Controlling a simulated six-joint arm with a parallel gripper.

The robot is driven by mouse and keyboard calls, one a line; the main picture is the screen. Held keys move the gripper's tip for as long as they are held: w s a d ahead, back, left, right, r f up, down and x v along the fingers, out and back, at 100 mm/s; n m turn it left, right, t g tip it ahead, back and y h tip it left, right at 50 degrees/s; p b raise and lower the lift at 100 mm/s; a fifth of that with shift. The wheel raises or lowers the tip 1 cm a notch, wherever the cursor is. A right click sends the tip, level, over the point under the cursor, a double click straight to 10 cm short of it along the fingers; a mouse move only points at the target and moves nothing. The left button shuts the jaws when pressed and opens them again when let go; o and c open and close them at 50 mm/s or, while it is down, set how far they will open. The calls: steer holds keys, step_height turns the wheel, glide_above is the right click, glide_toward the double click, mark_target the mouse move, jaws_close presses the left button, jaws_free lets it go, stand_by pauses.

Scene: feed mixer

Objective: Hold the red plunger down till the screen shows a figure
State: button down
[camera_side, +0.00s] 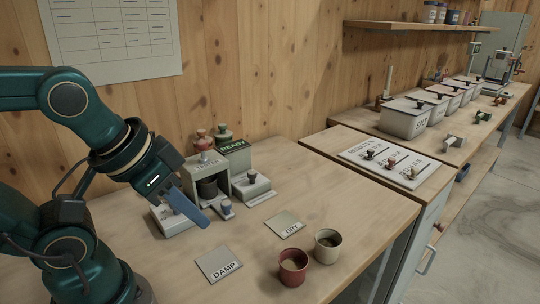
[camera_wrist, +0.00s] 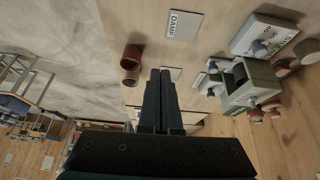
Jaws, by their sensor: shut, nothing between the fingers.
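DAMP (camera_side: 220,264) and DRY (camera_side: 285,224) plates lie on the bench, with a red cup (camera_side: 293,268) and a cream cup (camera_side: 327,247) at the front. Small grey units flank the tester.

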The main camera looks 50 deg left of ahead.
steer(key=w+a+r+n+g+y, duration=0.3)
steer(key=w+a+r+n+y, duration=0.25)
steer(key=a+r+n, duration=0.6)
steer(key=w+a+r+n+g+y, duration=0.1)
steer(key=w+a+n+g+y, duration=0.1)
steer(key=w+n, duration=0.4)
steer(key=shift+w+a+g+y, duration=0.3)
steer(key=shift+w+a+y, duration=0.5)
steer(key=shift+a, duration=0.25)
steer(key=x, duration=0.4)
steer(key=d+f+x, duration=0.1)
steer(key=x, duration=0.7)
steer(key=shift+d+f, duration=0.25)
steer(key=shift+f, duration=0.6)
